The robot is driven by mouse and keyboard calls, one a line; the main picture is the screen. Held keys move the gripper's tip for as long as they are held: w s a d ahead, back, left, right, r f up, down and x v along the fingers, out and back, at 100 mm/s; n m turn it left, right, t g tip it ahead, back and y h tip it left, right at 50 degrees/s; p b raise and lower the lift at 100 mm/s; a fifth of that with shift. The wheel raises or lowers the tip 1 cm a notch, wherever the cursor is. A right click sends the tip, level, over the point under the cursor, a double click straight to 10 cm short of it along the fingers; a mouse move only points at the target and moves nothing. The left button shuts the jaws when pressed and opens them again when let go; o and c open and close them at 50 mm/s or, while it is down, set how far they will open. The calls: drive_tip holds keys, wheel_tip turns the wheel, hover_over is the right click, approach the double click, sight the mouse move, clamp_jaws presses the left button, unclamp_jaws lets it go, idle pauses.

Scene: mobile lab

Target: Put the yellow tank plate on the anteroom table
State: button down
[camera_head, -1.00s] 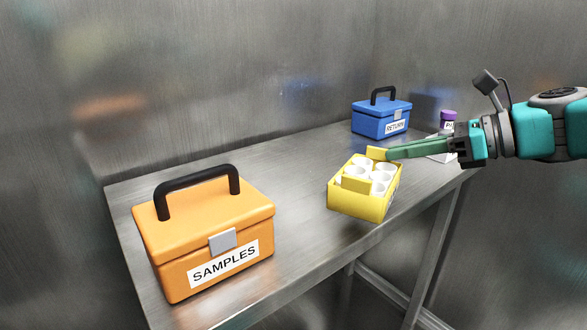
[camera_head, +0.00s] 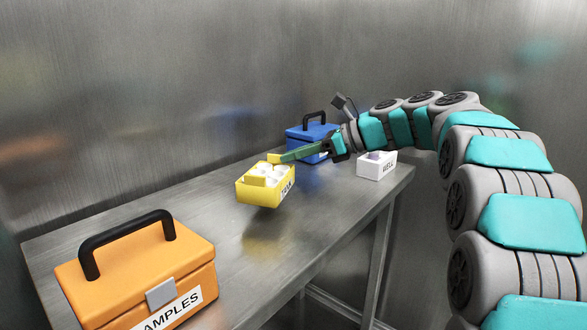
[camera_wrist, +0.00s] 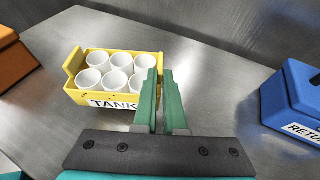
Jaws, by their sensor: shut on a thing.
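The yellow tank plate (camera_head: 250,193) is a small yellow box with several white cups, a raised tab at each end and a TANK label. It shows on the left in the wrist view (camera_wrist: 72,98). My gripper (camera_head: 285,157) is shut on its far tab, and in the wrist view the green fingers (camera_wrist: 163,85) cover that tab. The plate hangs level, a little above the metal table (camera_head: 215,230), with a dark shadow under it. The table top below it is bare.
An orange SAMPLES case (camera_head: 130,270) with a black handle stands at the near left. A blue RETURN box (camera_head: 298,143) stands at the back, close beyond my gripper. A white WELL box (camera_head: 377,168) with something purple inside sits at the right end. Metal walls bound the table behind.

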sight(294, 182)
drive_tip(key=shift+w, duration=0.2)
drive_tip(key=shift+f, duration=1.75)
drive_tip(key=shift+f, duration=0.2)
drive_tip(key=c, duration=1)
unclamp_jaws()
drive_tip(key=shift+r, duration=0.1)
drive_tip(key=shift+s+d+r, duration=0.1)
drive_tip(key=shift+d+r, duration=0.05)
drive_tip(key=shift+r, duration=0.1)
drive_tip(key=v, duration=1.1)
drive_tip(key=shift+d, duration=0.25)
drive_tip(key=shift+s, duration=0.1)
